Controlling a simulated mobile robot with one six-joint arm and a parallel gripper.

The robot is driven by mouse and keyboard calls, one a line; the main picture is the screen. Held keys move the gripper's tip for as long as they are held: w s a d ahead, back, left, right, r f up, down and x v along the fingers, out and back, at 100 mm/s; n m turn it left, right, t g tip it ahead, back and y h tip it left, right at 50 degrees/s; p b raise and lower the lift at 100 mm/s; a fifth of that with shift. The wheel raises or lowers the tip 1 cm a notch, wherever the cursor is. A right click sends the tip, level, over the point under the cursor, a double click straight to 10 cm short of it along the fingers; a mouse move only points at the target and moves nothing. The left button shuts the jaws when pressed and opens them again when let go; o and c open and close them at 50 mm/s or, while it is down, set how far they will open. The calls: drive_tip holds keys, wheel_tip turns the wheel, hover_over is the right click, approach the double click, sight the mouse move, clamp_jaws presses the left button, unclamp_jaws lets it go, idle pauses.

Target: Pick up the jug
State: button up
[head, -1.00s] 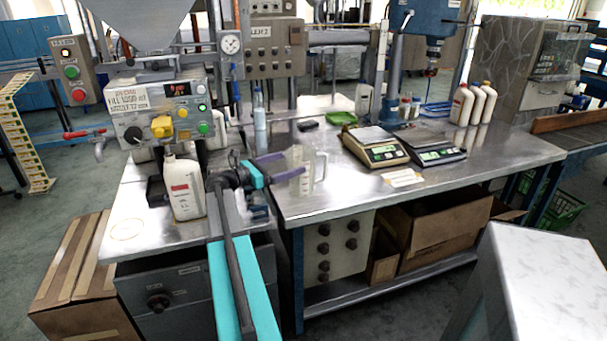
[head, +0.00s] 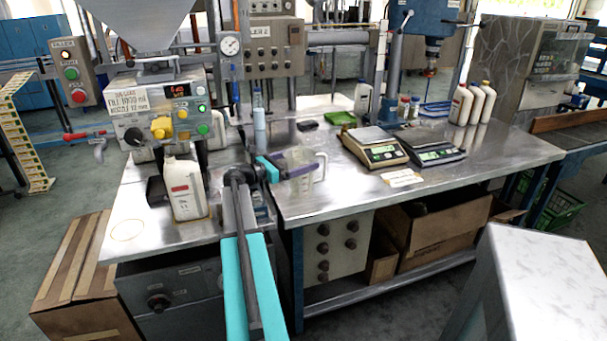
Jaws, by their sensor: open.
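The clear jug (head: 305,185) stands upright on the metal bench, left of the scales, with its handle on the right. My gripper (head: 300,162) is open at the jug's left side. Its dark purple fingers reach right towards the jug, and the lower finger overlaps the jug's body in the picture. I cannot tell whether the fingers touch the jug or whether it stands fully between them. Part of the jug's left side is hidden by the gripper.
A white bottle (head: 185,189) stands left of my arm under the filling machine (head: 157,106). A clear bottle (head: 259,122) stands behind my gripper. Two scales (head: 375,148) (head: 434,150) and a paper label (head: 401,177) are to the right.

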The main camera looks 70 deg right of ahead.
drive_tip(key=shift+s+d, duration=0.4)
drive_tip(key=shift+d, duration=0.1)
drive_tip(key=c, duration=1.4)
drive_tip(key=shift+r, duration=5.05)
